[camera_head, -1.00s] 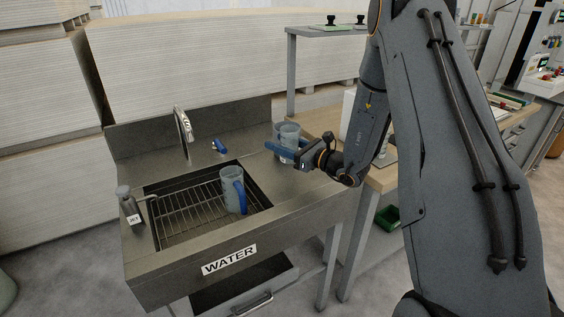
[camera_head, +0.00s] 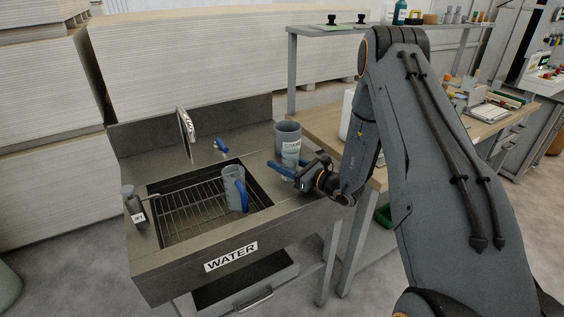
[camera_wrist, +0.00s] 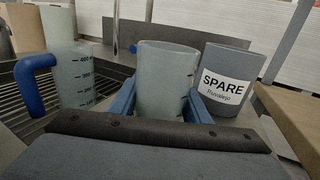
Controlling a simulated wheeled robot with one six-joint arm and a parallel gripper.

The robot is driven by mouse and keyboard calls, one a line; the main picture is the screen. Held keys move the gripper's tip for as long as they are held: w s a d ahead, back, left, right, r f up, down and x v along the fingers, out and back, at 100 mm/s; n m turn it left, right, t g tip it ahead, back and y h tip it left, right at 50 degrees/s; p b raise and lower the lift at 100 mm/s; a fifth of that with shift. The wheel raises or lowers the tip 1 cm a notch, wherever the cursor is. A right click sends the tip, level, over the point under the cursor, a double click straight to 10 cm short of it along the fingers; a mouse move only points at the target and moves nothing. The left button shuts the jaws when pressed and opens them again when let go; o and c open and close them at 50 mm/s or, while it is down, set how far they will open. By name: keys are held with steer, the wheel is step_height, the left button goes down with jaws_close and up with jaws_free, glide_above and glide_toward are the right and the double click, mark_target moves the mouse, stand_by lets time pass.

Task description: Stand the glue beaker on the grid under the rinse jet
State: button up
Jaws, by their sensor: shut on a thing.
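My gripper (camera_head: 284,170) is shut on a translucent grey-green beaker (camera_head: 291,151) with dark graduation marks. In the wrist view this beaker (camera_wrist: 164,75) stands upright between the blue fingers. It is over the steel ledge right of the basin; I cannot tell whether it touches. A similar beaker with a blue handle (camera_head: 233,187) stands on the grid (camera_head: 185,213), toward its right side; it also shows at left in the wrist view (camera_wrist: 72,75). The rinse jet (camera_head: 133,205), labelled JET, is at the basin's left edge, its thin spout reaching over the grid. No glue is discernible.
A grey cup labelled SPARE (camera_wrist: 226,80) stands close behind the held beaker, right of it in the wrist view. A tap (camera_head: 187,130) and a blue lever (camera_head: 221,146) rise behind the basin. A wooden bench (camera_head: 325,125) is at right. The grid's left part is clear.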

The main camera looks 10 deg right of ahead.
steer(key=shift+f, duration=0.2)
steer(key=o, duration=1.2)
steer(key=shift+o, duration=0.2)
steer(key=shift+r, duration=0.1)
